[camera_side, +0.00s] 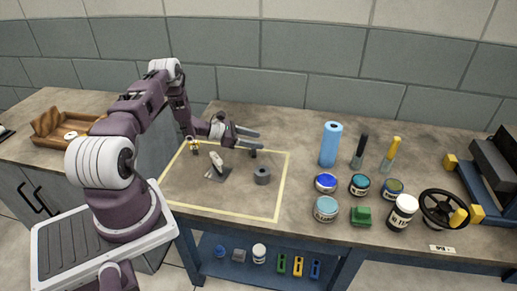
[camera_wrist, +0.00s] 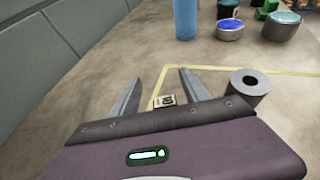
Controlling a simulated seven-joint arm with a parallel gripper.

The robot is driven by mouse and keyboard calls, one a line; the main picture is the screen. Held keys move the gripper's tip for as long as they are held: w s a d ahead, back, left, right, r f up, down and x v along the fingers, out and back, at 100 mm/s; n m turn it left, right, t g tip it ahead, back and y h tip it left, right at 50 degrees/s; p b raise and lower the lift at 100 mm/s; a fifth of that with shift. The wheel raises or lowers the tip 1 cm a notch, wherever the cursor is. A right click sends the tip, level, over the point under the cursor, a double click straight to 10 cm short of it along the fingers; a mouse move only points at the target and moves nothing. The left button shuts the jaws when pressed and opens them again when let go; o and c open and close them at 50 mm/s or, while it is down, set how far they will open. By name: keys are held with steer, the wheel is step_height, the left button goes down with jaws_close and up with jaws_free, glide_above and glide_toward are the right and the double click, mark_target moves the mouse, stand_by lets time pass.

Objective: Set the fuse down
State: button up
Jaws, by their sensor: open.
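My gripper (camera_side: 256,140) is open, with its two grey fingers pointing right, low over the far edge of the yellow-taped square. It also shows in the wrist view (camera_wrist: 155,88). A small pale piece with dark marks (camera_wrist: 163,101) shows between the fingers and apart from both; it may be the fuse, but it is too small to be sure. In the side view a small dark shape (camera_side: 253,153) lies just below the fingertips, probably the same piece. I cannot tell whether it touches the table, and its underside is hidden.
A grey hollow cylinder (camera_side: 262,175) stands in the taped square (camera_side: 230,213), with a small grey stand (camera_side: 218,168) left of it. A blue bottle (camera_side: 330,144), several jars and a black handwheel (camera_side: 444,209) stand to the right. The square's front is clear.

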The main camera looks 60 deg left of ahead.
steer(key=w+d+r+m+g+h, duration=0.1)
steer(key=d+r+m+g, duration=0.15)
steer(key=d+r, duration=0.4)
steer(key=w+d+r+m+g+h, duration=0.1)
steer(key=w+d+r+m+h, duration=0.2)
steer(key=r, duration=0.6)
steer(key=s+d+r+m+g, duration=0.2)
steer(key=s+d+r+m, duration=0.1)
steer(key=d+r+m, duration=0.3)
steer(key=s+d+r+m+g, duration=0.2)
steer(key=s+d+r+m, duration=0.15)
steer(key=d+r, duration=0.4)
steer(key=s+d+r+m+g+y, duration=0.1)
steer(key=s+d+r+m+y, duration=0.1)
steer(key=s+d+r+m, duration=0.25)
steer(key=s+d+r+m+g+y, duration=0.2)
steer(key=s+d+m, duration=0.1)
steer(key=s+d, duration=0.3)
steer(key=s+a+m+t+y, duration=0.2)
steer(key=s+m+y, duration=0.3)
steer(key=s, duration=1.3)
steer(key=m+t, duration=0.1)
steer(key=m, duration=0.3)
steer(key=shift+r, duration=0.25)
steer(key=shift+s+t, duration=0.1)
steer(key=shift+t, duration=0.15)
